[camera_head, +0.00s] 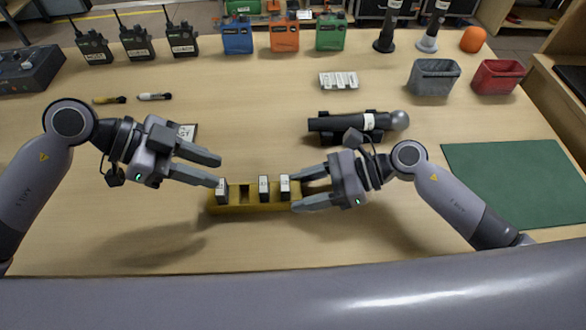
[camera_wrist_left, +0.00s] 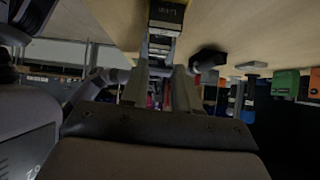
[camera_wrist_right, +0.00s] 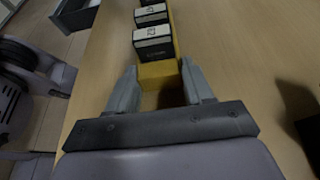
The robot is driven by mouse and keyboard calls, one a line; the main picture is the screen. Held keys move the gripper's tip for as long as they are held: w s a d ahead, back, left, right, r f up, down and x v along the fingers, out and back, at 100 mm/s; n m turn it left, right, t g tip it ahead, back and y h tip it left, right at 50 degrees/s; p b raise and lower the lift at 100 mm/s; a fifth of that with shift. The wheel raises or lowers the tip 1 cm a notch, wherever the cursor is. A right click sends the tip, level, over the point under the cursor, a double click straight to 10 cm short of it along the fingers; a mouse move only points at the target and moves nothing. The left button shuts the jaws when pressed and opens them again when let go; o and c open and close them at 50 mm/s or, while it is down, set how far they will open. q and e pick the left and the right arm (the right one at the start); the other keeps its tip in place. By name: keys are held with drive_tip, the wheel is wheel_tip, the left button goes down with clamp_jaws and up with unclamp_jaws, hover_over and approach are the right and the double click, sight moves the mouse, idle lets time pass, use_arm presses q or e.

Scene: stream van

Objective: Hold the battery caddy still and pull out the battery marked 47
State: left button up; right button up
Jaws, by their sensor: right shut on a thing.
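The yellow battery caddy (camera_head: 250,208) stands on the table in front of me, with one empty slot showing. Dark batteries with white labels stand in it: a left battery (camera_head: 222,190), a middle battery (camera_head: 264,188) and a right battery (camera_head: 285,187).
A black cylinder on a stand (camera_head: 350,122) lies behind the right gripper. A green mat (camera_head: 515,180) is at the right, with grey (camera_head: 434,78) and red (camera_head: 498,78) bins behind it. Radios and coloured boxes line the back.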

use_arm(q)
drive_tip(key=d+m, duration=0.1)
drive_tip(key=m, duration=0.1)
drive_tip(key=d+r+m, duration=0.1)
drive_tip(key=m, duration=0.1)
drive_tip(key=shift+m, duration=0.3)
drive_tip(key=d+m+g, duration=0.1)
drive_tip(key=m, duration=0.3)
drive_tip(key=n+t+y, duration=0.1)
drive_tip(key=n+y, duration=0.9)
drive_tip(key=n, duration=1.7)
approach(263, 184)
wheel_tip(263, 184, down, 9)
drive_tip(key=shift+s+d+f, duration=0.1)
